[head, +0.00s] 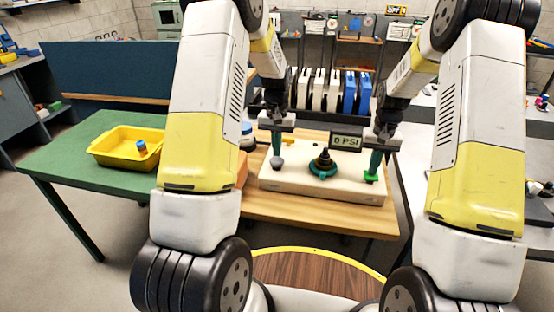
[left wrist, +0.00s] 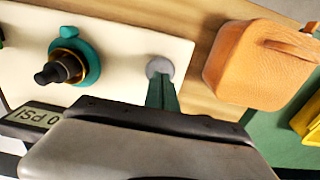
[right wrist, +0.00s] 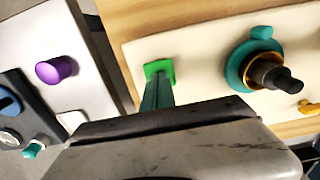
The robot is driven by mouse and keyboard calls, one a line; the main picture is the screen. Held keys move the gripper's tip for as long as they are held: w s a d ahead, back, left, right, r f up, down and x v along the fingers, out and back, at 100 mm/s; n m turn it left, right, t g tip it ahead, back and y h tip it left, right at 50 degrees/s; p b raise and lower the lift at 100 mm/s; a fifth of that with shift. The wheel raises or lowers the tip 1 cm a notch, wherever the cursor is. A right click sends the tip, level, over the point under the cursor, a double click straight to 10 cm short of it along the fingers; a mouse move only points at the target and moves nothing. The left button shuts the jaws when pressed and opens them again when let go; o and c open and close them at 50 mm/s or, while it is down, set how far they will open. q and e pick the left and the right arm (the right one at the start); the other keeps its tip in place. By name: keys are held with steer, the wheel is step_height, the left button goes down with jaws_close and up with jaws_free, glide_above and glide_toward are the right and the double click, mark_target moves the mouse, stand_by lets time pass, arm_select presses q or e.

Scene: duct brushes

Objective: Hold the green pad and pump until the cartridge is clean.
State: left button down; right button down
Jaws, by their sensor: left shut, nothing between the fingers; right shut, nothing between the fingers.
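A cream board (head: 300,184) lies on the wooden bench. The cartridge (head: 323,160), dark with a brass band, stands upright in a teal ring (head: 322,172) in its middle. My left gripper (head: 277,152) is shut and empty, pointing down at a round grey knob (head: 277,163) on the board's left. My right gripper (head: 374,165) is shut and empty, its tips at the green pad (head: 371,177) on the right. The tips overlap knob (left wrist: 160,66) and pad (right wrist: 159,68) in the wrist views; firm contact cannot be told. A gauge (head: 346,141) seems to read 0 PSI.
An orange-brown bag-like object (left wrist: 258,65) stands left of the board. A yellow tray (head: 125,152) sits on the green table farther left. White and blue upright units (head: 333,90) stand behind. A purple knob (right wrist: 57,69) is on a neighbouring bench at right.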

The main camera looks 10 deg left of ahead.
steer(key=shift+f, duration=0.65)
arm_select(q)
steer(key=shift+f, duration=1.5)
steer(key=shift+r, duration=1.15)
steer(key=shift+f, duration=0.1)
